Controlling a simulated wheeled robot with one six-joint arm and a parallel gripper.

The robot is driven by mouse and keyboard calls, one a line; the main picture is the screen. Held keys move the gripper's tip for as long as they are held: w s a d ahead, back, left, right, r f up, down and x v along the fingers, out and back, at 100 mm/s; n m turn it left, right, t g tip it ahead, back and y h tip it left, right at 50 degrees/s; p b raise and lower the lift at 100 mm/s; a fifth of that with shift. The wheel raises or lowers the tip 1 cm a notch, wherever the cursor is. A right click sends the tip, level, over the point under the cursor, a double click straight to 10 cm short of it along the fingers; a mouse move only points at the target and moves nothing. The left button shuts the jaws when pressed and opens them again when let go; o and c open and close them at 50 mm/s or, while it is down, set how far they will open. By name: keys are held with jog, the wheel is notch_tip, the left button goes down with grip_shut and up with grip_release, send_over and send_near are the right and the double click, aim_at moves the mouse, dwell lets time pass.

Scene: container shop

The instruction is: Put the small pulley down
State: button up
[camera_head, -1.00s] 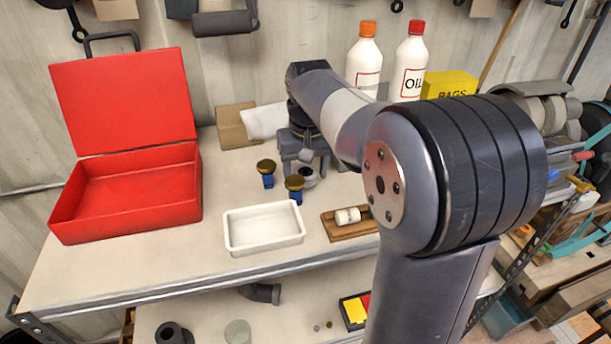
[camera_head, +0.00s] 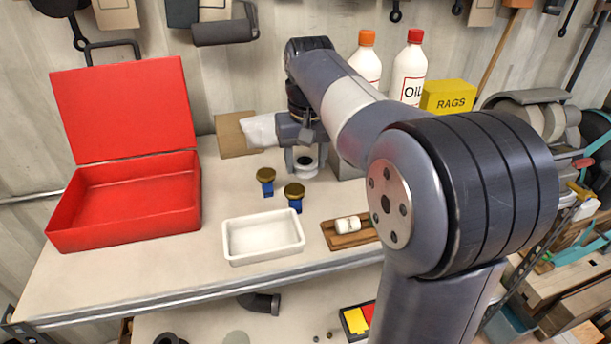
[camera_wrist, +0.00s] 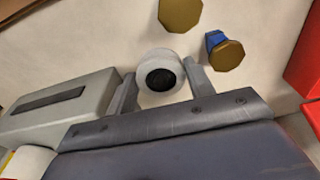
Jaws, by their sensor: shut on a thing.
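My gripper (camera_head: 303,160) points down over the back of the bench top. It is shut on the small pulley (camera_head: 305,165), a pale grey ring with a dark centre. In the wrist view the pulley (camera_wrist: 160,77) sits between my two fingers (camera_wrist: 160,80), its round face towards the camera. I cannot tell whether its underside touches the bench.
Two brass-topped blue pieces (camera_head: 265,179) (camera_head: 294,195) stand just left of and in front of the pulley. A grey slotted box (camera_wrist: 60,106) is close on the other side. A white tray (camera_head: 264,258), red toolbox (camera_head: 125,225) and wooden block with a white roll (camera_head: 347,226) stand around.

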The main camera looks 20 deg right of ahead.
aim_at(306, 177)
jog(key=shift+r+b, duration=0.7)
jog(key=shift+r, duration=1.75)
notch_tip(306, 177, down, 10)
jog(key=shift+r, duration=0.15)
jog(key=o, duration=1.1)
